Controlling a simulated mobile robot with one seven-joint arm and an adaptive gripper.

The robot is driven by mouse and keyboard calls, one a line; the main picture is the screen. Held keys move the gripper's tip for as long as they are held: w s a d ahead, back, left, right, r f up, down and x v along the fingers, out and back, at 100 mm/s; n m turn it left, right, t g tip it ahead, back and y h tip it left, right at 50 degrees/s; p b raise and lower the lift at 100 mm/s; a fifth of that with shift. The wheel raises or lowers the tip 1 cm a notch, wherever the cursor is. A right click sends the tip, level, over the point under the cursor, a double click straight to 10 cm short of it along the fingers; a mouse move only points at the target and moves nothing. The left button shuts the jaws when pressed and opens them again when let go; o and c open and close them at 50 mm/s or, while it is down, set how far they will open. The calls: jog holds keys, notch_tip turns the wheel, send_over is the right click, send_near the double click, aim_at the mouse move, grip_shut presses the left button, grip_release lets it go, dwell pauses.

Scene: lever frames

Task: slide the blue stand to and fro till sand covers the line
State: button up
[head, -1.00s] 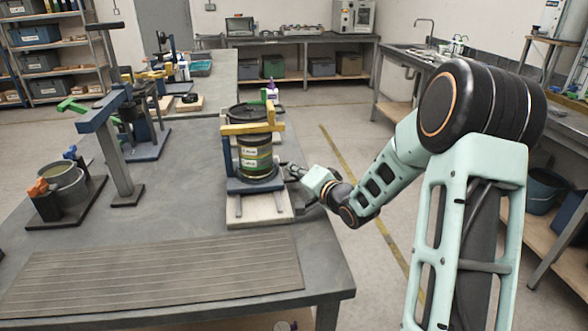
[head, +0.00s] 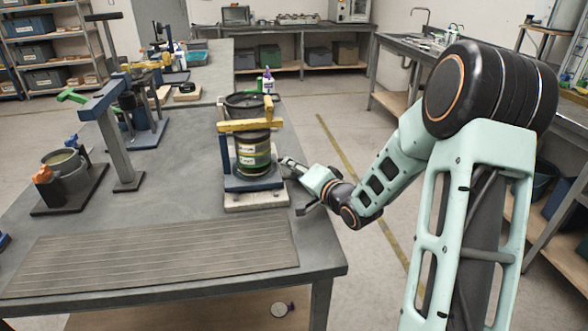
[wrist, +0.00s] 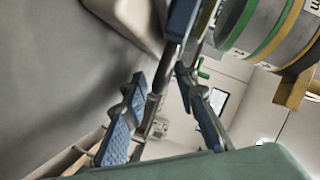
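The blue stand (head: 238,184) sits upright on a pale board (head: 256,201) near the table's right edge. It bears a stack of round green-banded containers (head: 253,158) under a yellow crossbar (head: 252,125). The stack also shows in the wrist view (wrist: 268,28). My gripper (head: 287,165) is at the stand's right side. The contact is partly hidden. I cannot make out the sand or the line.
A ridged mat (head: 150,257) lies on the front of the table (head: 185,190). A grey post with a blue arm (head: 118,150) and a bucket on a dark base (head: 65,172) stand to the left. A bottle (head: 268,80) stands behind. The tabletop between is clear.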

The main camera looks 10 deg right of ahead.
jog(key=v, duration=1.2)
jog(key=shift+f, duration=0.15)
